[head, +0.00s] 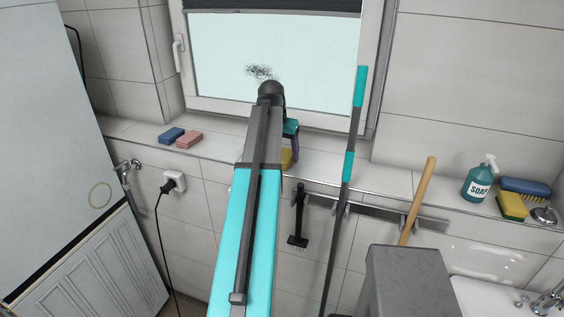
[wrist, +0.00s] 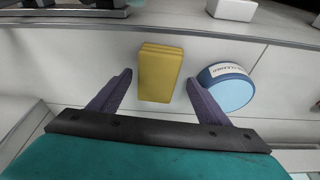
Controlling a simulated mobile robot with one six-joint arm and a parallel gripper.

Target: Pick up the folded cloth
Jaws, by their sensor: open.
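A yellow folded cloth (wrist: 160,72) lies on the white tiled ledge in the wrist view, with visible layers at its top edge. In the head view, a small part of it (head: 286,159) shows beside my arm, and the rest is hidden. My gripper (wrist: 158,84) is open, its two purple fingers on either side of the cloth with a gap at each side. Whether the fingertips are down at cloth height I cannot tell. In the head view, my gripper (head: 292,142) is partly hidden by my arm.
A round blue-and-white labelled container (wrist: 228,86) stands close to the right finger. Blue (head: 171,135) and pink (head: 188,139) folded pieces lie left on the ledge. A teal-and-grey pole (head: 348,165) leans to the right. A soap bottle (head: 479,182) stands farther right.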

